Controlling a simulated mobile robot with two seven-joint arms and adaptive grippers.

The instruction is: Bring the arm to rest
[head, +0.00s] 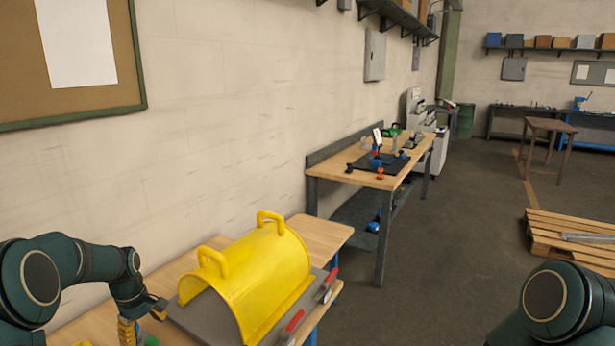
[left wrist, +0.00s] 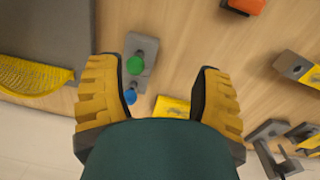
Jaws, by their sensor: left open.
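My left gripper (head: 142,322) hangs at the lower left of the head view, over the wooden bench to the left of the yellow guard (head: 262,272). In the left wrist view my left gripper (left wrist: 158,95) has its two yellow ridged fingers wide apart, with nothing held between them. Beyond the fingers a small grey plate (left wrist: 143,60) with a green knob (left wrist: 135,65) and a blue knob (left wrist: 130,97) lies on the bench. My right arm shows only as a link at the lower right of the head view; its gripper is out of view.
The guard stands on a grey plate (head: 192,322) with red-handled clamps (head: 293,321) at its right edge. An orange part (left wrist: 243,6) and yellow-and-grey pieces (left wrist: 295,68) lie on the bench. A second workbench (head: 430,142) stands farther back; a pallet (head: 560,225) lies at right.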

